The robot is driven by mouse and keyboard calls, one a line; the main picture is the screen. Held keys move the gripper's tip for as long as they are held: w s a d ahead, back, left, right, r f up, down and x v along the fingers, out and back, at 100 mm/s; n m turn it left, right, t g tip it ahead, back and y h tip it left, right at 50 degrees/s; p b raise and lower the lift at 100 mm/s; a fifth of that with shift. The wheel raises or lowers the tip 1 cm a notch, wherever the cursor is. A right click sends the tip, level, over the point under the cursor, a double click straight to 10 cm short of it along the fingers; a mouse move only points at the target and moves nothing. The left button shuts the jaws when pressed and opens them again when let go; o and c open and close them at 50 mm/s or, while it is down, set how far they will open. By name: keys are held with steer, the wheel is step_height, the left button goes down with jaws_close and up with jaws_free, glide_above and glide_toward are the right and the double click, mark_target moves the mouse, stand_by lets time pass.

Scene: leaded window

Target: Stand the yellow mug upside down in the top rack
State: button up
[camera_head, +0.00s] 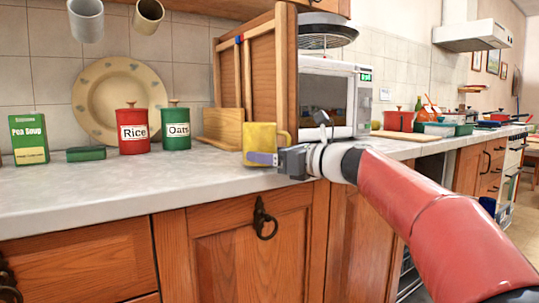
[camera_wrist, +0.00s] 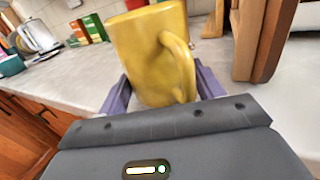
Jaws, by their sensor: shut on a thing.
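The yellow mug (camera_head: 260,138) is held at the counter's front part, with its handle to the right in the head view. My gripper (camera_head: 268,158) reaches it from the right and is shut on its lower part. In the wrist view the mug (camera_wrist: 145,50) stands between the two purple-grey fingers of my gripper (camera_wrist: 160,90), its handle facing the camera. Its opening is not visible, so I cannot tell which way up it is. I cannot make out a top rack in either view.
Behind the mug are a wooden cabinet-like piece (camera_head: 273,70) and a microwave (camera_head: 330,95). Red Rice (camera_head: 133,132) and green Oats (camera_head: 176,128) canisters stand left, before a large plate (camera_head: 100,85). The counter's (camera_head: 100,187) left front is clear.

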steer(key=shift+f+b, duration=0.45)
steer(key=shift+f, duration=0.3)
stand_by(0.3)
steer(key=shift+f, duration=0.1)
steer(key=o, duration=1.4)
steer(key=shift+c, duration=0.2)
